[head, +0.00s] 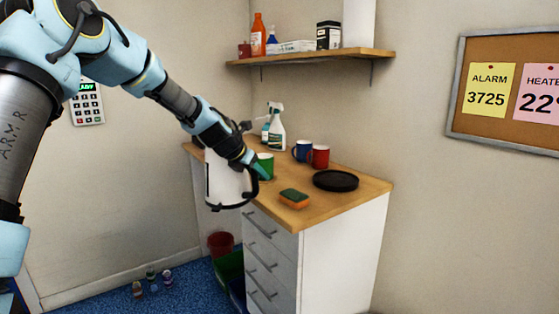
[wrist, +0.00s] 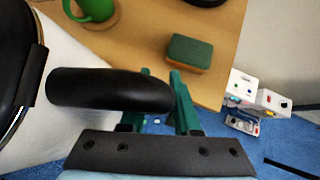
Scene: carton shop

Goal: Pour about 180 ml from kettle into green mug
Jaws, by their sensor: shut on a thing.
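The kettle (head: 226,182) is white with a black base and black handle. My gripper (head: 262,172) is shut on the handle and holds the kettle in the air, off the counter's left front edge, looking roughly upright. The wrist view shows my gripper's green fingers (wrist: 160,95) at the black handle (wrist: 105,89), with the kettle's black top (wrist: 14,60) at the left. The green mug (head: 266,161) stands on the counter behind the gripper, partly hidden. In the wrist view the green mug (wrist: 93,8) is on a round brown coaster (wrist: 122,14). Its inside is not visible.
On the wooden counter (head: 365,190) are a green-and-orange sponge (head: 294,198), a black round plate (head: 336,181), a blue mug (head: 302,151), a red mug (head: 320,156) and a spray bottle (head: 276,128). A loaded shelf (head: 310,57) hangs above. A red bin (head: 220,243) stands on the floor.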

